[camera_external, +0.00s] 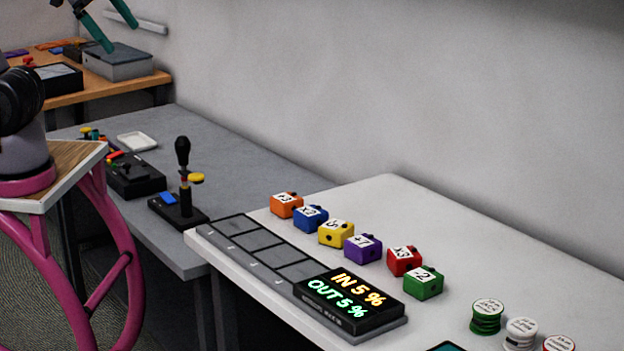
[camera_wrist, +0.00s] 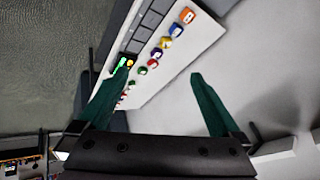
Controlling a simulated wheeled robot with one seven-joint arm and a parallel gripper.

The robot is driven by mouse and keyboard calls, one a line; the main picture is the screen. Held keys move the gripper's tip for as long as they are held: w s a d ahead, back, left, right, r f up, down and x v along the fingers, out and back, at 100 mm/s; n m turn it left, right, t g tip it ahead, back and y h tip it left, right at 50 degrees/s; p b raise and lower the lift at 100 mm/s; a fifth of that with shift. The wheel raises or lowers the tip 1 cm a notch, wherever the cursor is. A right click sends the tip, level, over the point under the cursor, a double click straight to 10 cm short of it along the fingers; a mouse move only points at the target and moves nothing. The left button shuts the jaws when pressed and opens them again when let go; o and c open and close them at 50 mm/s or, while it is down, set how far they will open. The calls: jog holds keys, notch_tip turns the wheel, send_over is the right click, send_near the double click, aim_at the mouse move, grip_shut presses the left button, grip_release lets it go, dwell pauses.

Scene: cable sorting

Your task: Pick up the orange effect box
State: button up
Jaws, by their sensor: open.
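The orange effect box (camera_external: 286,205), labelled "+3", stands on the white table at the far left end of a row of coloured boxes. In the wrist view the orange box (camera_wrist: 187,15) is near the top, at the far end of the row and well beyond my fingertips. My gripper (camera_wrist: 152,80) is open and empty, its two green fingers spread wide. In the external view my gripper is not clearly visible near the boxes.
The blue box (camera_external: 310,218) stands close beside the orange one, followed by yellow, purple, red and green boxes. A dark slotted panel (camera_external: 258,240) with a lit display lies in front of the row. Spools (camera_external: 487,316) stand at the right. The table behind the row is clear.

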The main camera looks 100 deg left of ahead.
jog(key=w+a+f+n+g+h, duration=0.2)
jog(key=w+a+f+n+g, duration=0.15)
jog(key=w+f+n, duration=0.45)
jog(key=n+t+h, duration=0.9)
jog(key=n+h, duration=0.3)
jog(key=n, duration=1.1)
send_near(287, 197)
jog(key=shift+g+y, duration=0.3)
jog(key=shift+g, duration=0.05)
jog(key=x, duration=1)
jog(key=shift+r, duration=0.15)
jog(key=c, duration=1.5)
